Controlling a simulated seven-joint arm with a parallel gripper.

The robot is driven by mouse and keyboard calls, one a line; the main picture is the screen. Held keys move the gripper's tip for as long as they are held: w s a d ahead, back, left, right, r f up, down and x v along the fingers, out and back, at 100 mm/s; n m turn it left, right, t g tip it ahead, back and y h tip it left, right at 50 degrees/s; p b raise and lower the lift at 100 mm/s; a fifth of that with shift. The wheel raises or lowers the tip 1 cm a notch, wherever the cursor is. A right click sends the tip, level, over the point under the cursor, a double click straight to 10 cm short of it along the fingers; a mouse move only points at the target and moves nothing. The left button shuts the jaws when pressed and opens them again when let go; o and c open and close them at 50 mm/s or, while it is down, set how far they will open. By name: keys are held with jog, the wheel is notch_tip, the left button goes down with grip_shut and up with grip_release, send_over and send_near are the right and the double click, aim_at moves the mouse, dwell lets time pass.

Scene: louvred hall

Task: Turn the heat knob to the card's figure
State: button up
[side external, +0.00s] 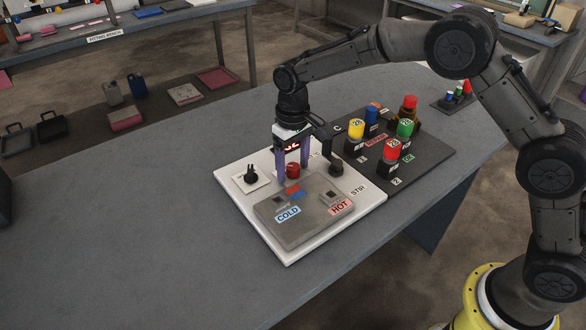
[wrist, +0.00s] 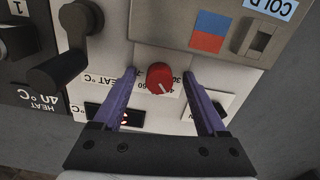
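The red heat knob (wrist: 160,77) sits on a white panel and shows a pale pointer line towards the wrist camera's side of its face. It also shows in the side external view (side external: 292,171). My gripper (wrist: 163,74) is open, with one purple finger on each side of the knob and gaps visible between fingers and knob. Scale figures around the knob are partly hidden and small. Lettering on a dark surface at the left of the wrist view, upside down, appears to read HEAT 40 °C (wrist: 42,105). A display (wrist: 108,115) with red digits is partly hidden by a finger.
A black crank-like handle (wrist: 70,50) stands close left of the fingers in the wrist view. A grey block marked COLD and HOT (side external: 300,215) lies in front of the knob. A black knob (side external: 251,175) stands left, and a dark board (side external: 430,150) with coloured buttons stands right.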

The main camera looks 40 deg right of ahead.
aim_at(293, 166)
jog(key=shift+r, duration=3.5)
notch_tip(293, 166, up, 14)
jog(key=shift+f, duration=0.1)
